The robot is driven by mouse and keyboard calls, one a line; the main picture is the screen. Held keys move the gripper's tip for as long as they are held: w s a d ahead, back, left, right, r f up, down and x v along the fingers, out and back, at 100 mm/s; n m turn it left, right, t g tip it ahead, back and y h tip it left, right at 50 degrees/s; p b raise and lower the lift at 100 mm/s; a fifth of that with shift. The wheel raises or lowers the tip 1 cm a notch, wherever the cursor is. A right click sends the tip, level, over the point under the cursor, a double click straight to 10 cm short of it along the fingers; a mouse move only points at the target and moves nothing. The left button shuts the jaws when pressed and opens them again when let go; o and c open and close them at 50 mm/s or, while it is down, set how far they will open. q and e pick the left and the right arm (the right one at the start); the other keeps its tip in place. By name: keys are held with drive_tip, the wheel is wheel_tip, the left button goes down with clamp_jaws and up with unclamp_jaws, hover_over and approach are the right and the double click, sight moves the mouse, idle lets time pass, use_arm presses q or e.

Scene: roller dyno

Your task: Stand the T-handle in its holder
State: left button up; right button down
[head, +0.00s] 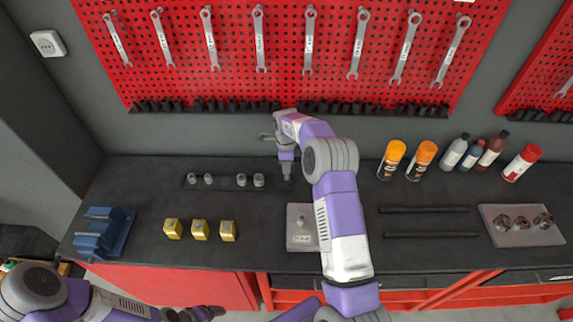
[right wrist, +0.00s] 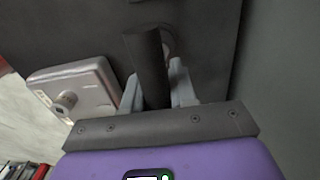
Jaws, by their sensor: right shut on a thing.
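My right gripper (head: 287,166) points down over the back of the dark bench, at the right end of a dark rail. It is shut on a dark round bar, taken to be the T-handle (right wrist: 147,65), which shows between the fingers in the right wrist view. Its lower end and what lies under it are largely hidden in the head view. A pale square plate with a short round post (head: 300,238), possibly the holder, lies near the bench front; the plate also shows in the right wrist view (right wrist: 95,82). My left gripper (head: 207,313) is low at the bottom edge, its jaws unclear.
The dark rail (head: 225,181) carries several grey sockets. Yellow blocks (head: 199,230) and a blue vise (head: 100,232) stand left. Two dark rods (head: 425,209), spray cans (head: 421,160), bottles and a grey plate with round parts (head: 503,234) are right. Wrenches hang on the red pegboard behind.

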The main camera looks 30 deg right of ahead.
drive_tip(key=shift+f+b, duration=0.6)
drive_tip(key=shift+f, duration=0.2)
unclamp_jaws()
idle(0.5)
drive_tip(key=shift+r, duration=0.25)
drive_tip(key=shift+r+p, duration=2.05)
drive_tip(key=shift+r, duration=1.25)
